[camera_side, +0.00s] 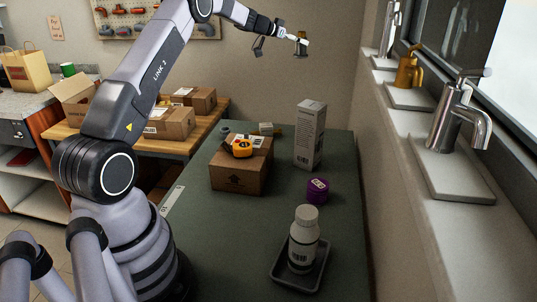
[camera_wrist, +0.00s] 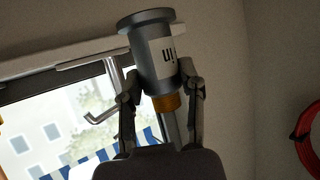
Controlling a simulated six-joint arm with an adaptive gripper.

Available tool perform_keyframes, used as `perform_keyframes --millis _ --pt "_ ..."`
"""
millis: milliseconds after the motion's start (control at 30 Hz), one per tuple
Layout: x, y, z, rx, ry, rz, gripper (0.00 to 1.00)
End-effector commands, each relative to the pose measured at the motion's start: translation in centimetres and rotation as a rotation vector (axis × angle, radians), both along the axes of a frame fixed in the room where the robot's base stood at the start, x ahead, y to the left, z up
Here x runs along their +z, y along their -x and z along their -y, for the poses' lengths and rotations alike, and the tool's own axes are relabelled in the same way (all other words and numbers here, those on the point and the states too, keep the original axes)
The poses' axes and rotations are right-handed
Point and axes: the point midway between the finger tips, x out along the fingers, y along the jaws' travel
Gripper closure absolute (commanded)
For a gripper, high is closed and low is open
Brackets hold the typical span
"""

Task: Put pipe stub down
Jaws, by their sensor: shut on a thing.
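The pipe stub (camera_side: 301,50) is in the air, high above the far part of the green table (camera_side: 225,250). In the wrist view the pipe stub (camera_wrist: 150,57) is a grey cylinder with a wide flange at its upper end, a white label and a brass-coloured band lower down. My gripper (camera_side: 297,38) is shut on it, and in the wrist view the two fingers of my gripper (camera_wrist: 160,88) stand on either side of it. The stub touches nothing else that I can see.
The window sill with taps (camera_side: 458,125) runs along the right.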

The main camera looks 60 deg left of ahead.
Motion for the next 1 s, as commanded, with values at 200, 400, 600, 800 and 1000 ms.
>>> perform_keyframes --millis 200,400,600,800,1000 --pt "-3.1 0.0 -0.9 0.011 0.004 0.000 1.00" --pt "-8.5 0.0 -0.9 0.012 0.005 -0.002 1.00" --pt "-16.4 0.0 -0.9 0.011 0.006 -0.002 1.00" --pt "-23.3 -0.1 -0.9 0.012 0.002 0.003 1.00" --pt "-26.3 -0.1 -0.9 0.010 0.000 0.006 1.00"
